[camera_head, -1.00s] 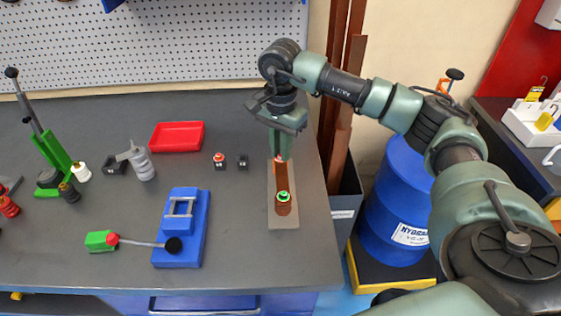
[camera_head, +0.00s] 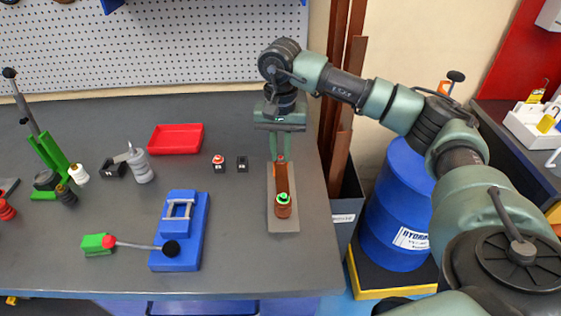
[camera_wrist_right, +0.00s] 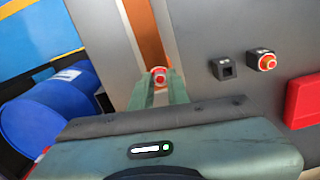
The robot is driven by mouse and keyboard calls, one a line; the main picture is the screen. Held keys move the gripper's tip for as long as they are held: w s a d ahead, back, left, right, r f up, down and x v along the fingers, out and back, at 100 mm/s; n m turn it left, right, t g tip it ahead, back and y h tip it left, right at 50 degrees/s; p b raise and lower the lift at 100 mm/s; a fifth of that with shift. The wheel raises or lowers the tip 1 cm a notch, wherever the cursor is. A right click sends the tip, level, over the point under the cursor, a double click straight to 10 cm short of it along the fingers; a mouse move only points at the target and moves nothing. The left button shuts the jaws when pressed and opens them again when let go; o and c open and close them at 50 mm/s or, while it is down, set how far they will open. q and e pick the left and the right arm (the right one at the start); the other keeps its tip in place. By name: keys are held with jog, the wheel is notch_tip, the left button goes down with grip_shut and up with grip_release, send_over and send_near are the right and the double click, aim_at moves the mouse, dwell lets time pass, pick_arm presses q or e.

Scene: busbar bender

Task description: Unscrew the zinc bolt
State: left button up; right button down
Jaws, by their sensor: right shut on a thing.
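A copper busbar (camera_head: 282,180) lies on a grey plate (camera_head: 283,223) at the right of the workbench. A bolt with a red ring and pale metal head (camera_wrist_right: 159,73) stands at the busbar's far end. My right gripper (camera_head: 281,156) points down over it, its fingers shut on the bolt from both sides. The wrist view shows the bolt head between the fingertips; its shaft is hidden. A second fastener with a green ring (camera_head: 283,198) stands at the near end of the busbar, apart from the gripper. My left gripper is not in view.
A red-topped small block (camera_head: 219,163), a dark socket block (camera_head: 242,163) and a red tray (camera_head: 176,139) lie left of the plate. A blue tool with a lever (camera_head: 178,233) stands nearer. Upright copper bars and a blue drum (camera_head: 397,210) stand beyond the right edge.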

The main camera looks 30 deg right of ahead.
jog(key=shift+f+n, duration=0.1)
jog(key=shift+n, duration=0.7)
jog(key=n+b, duration=0.1)
jog(key=n, duration=0.1)
jog(key=shift+n, duration=1.1)
jog(key=n+b, duration=0.1)
jog(key=n, duration=0.4)
jog(key=shift+n, duration=0.3)
